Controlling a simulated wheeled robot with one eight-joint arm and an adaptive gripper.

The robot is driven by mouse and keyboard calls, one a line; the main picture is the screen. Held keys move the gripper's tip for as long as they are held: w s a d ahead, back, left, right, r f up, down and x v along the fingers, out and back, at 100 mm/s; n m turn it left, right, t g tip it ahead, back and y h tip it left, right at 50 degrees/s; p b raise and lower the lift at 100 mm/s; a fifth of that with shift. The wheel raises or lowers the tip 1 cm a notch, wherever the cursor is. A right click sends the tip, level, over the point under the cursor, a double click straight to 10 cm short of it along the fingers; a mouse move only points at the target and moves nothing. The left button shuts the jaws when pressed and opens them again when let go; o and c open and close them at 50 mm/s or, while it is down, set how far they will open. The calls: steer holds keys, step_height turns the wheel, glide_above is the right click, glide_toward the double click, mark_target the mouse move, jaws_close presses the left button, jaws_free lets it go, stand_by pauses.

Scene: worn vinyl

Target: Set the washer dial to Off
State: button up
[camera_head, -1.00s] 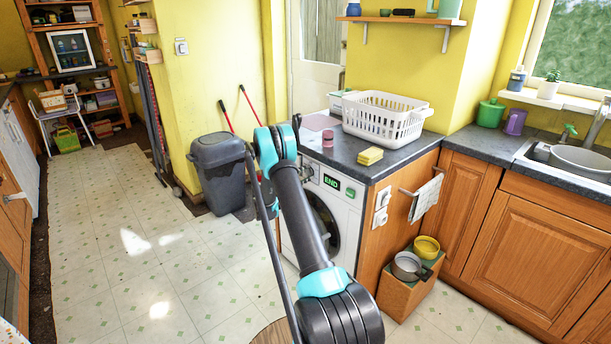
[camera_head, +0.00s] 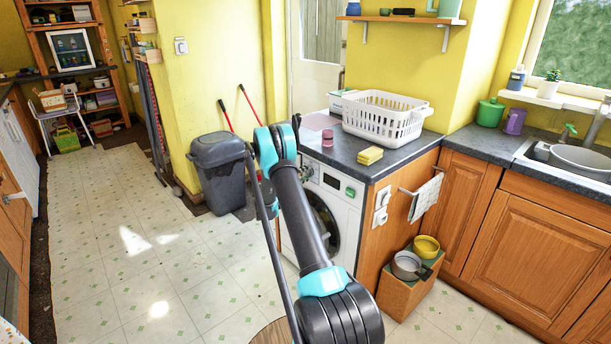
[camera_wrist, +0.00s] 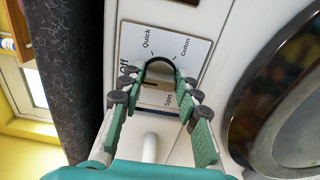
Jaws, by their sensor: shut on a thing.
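The washer (camera_head: 346,203) stands under the dark counter, partly behind my arm in the head view. In the wrist view its dial (camera_wrist: 160,64) is a dark round knob on a pale plate (camera_wrist: 195,45) marked Quick, Cotton, Off and Spin. My gripper (camera_wrist: 160,80) has its two green-padded fingers on either side of the dial, shut on it. The fingers cover part of the dial and the plate, and I cannot clearly tell which label the dial points to. The washer's display (camera_head: 332,182) is dark, with no text lit.
The round washer door (camera_wrist: 285,105) is close to the right of my gripper. A white laundry basket (camera_head: 385,118), a yellow sponge (camera_head: 369,155) and a pink jar (camera_head: 327,138) stand on the counter above. A grey bin (camera_head: 220,170) stands left of the washer.

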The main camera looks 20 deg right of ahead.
steer(key=o, duration=1.2)
steer(key=shift+c, duration=0.2)
steer(key=v, duration=1.2)
